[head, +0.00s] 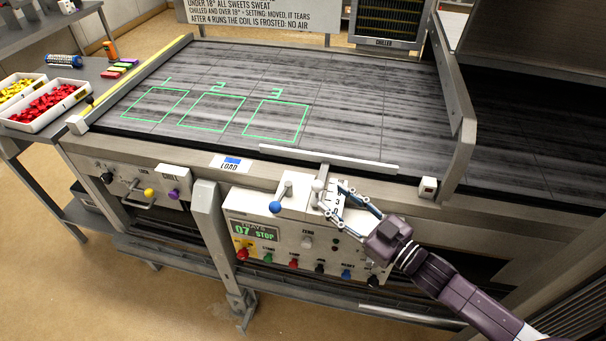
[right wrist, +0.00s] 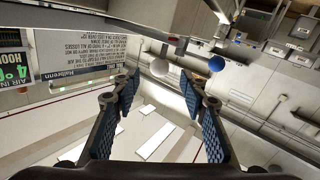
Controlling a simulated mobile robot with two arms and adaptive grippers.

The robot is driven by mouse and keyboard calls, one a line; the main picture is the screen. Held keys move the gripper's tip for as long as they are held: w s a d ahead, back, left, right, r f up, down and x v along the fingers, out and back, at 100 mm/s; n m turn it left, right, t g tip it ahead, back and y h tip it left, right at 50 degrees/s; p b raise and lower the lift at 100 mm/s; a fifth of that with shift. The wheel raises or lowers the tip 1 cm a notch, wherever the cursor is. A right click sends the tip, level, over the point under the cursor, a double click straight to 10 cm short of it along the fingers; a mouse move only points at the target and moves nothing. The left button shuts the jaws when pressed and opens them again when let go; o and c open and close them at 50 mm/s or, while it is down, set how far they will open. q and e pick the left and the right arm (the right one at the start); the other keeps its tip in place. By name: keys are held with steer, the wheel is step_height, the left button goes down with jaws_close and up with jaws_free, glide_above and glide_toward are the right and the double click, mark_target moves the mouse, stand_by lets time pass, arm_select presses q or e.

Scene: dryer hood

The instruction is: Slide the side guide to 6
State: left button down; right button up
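The side guide appears to be the long white bar (head: 330,158) lying along the front edge of the dark belt. Below it, a small white knob (head: 318,186) stands by a white scale plate with digits; a 3 is legible, the rest is partly hidden by my fingers. My right gripper (head: 331,194) is open over the plate, its fingertips close to the knob. In the right wrist view the white knob (right wrist: 160,68) shows between the spread fingertips (right wrist: 159,78), with gaps on both sides; its depth is hard to tell. My left gripper is not in view.
A blue-balled lever (head: 276,206) stands just left of the knob and shows close to the right finger in the wrist view. Below is a control panel (head: 300,240) with several coloured knobs and a display reading 07 STOP. A metal side rail (head: 458,110) rises at right.

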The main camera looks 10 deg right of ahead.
mark_target(322, 188)
steer(key=shift+w+a+r, duration=0.1)
steer(key=shift+w+a, duration=0.05)
steer(key=shift+w, duration=0.25)
steer(key=x, duration=0.1)
steer(key=p+x, duration=0.1)
steer(key=shift+w+a+r, duration=0.2)
steer(key=shift+w+r, duration=0.05)
steer(key=shift+p+x, duration=0.55)
steer(key=shift+x, duration=0.7)
steer(key=shift+w+a+f, duration=0.2)
steer(key=shift+w+f, duration=0.05)
steer(key=shift+w, duration=0.05)
steer(key=shift+a, duration=0.1)
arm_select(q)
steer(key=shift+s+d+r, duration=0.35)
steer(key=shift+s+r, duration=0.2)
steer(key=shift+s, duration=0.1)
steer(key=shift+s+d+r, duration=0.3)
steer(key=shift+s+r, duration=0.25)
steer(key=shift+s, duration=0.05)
arm_select(e)
steer(key=shift+w, duration=0.1)
jaws_close()
